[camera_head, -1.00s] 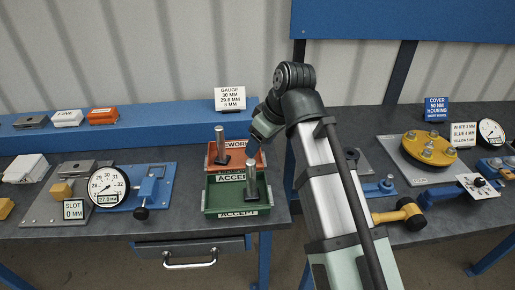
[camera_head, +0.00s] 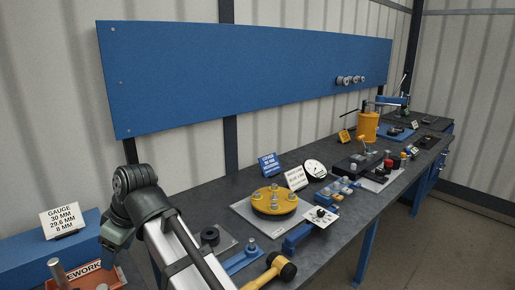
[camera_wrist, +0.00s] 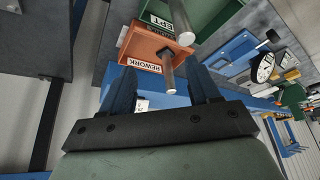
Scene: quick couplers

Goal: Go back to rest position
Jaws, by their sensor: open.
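My gripper (camera_wrist: 162,88) shows in the wrist view with its two dark blue fingers apart and nothing between them. Beyond the fingertips is the orange rework bin (camera_wrist: 146,46) with a metal pin (camera_wrist: 168,72) standing in it. The green accept bin (camera_wrist: 212,14) is behind it, with another metal pin (camera_wrist: 181,20). In the head view my gripper (camera_head: 108,250) hangs at the lower left, its fingers hard to make out, above and beside the rework bin (camera_head: 92,278). The accept bin is out of the head view.
The gauge sign (camera_head: 62,220) stands on the blue ledge at the left. A blue panel (camera_head: 250,75) hangs on the wall behind the bench.

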